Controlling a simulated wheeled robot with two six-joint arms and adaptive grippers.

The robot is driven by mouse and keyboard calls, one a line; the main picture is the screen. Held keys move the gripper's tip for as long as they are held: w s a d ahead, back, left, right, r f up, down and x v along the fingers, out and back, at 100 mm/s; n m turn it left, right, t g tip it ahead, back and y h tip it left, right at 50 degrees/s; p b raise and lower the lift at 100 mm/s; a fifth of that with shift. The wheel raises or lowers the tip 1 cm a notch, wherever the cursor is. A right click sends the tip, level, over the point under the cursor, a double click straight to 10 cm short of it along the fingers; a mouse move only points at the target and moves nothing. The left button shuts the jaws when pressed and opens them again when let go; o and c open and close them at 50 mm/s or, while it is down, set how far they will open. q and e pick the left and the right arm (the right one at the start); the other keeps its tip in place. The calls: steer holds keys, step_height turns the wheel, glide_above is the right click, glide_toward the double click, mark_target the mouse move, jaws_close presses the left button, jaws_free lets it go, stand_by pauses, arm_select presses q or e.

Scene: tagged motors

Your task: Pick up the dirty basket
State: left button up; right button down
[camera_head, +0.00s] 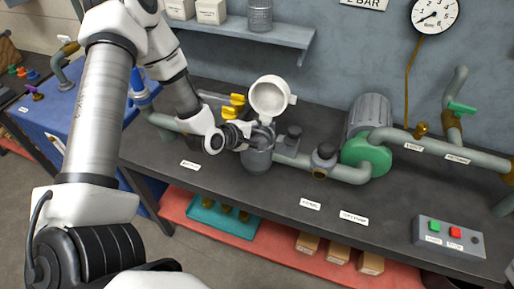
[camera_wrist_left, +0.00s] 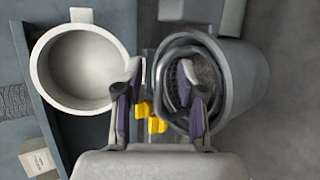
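The dirty basket appears as a dark mesh cup in the left wrist view (camera_wrist_left: 205,70), inside the open mouth of a grey strainer housing (camera_wrist_left: 245,85). In the head view the housing (camera_head: 257,160) stands on the bench, and my gripper hides the basket. My left gripper (camera_head: 262,133) is at the housing's mouth. In the left wrist view its two purple-padded fingers (camera_wrist_left: 160,95) stand apart. One finger overlaps the basket's opening and the other is beside the housing. I cannot tell whether either touches the basket. My right gripper is not in view.
A round white lid (camera_head: 270,97) stands open behind the housing. Yellow handles (camera_head: 235,105) are to its left. Pipes with a green flange (camera_head: 368,150) run right. A mesh container (camera_head: 259,16) and boxes (camera_head: 211,11) sit on the shelf. The bench front (camera_head: 270,200) is mostly clear.

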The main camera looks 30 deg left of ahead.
arm_select(q)
steer(key=shift+w, duration=0.1)
steer(key=shift+c, duration=0.6)
jaws_close()
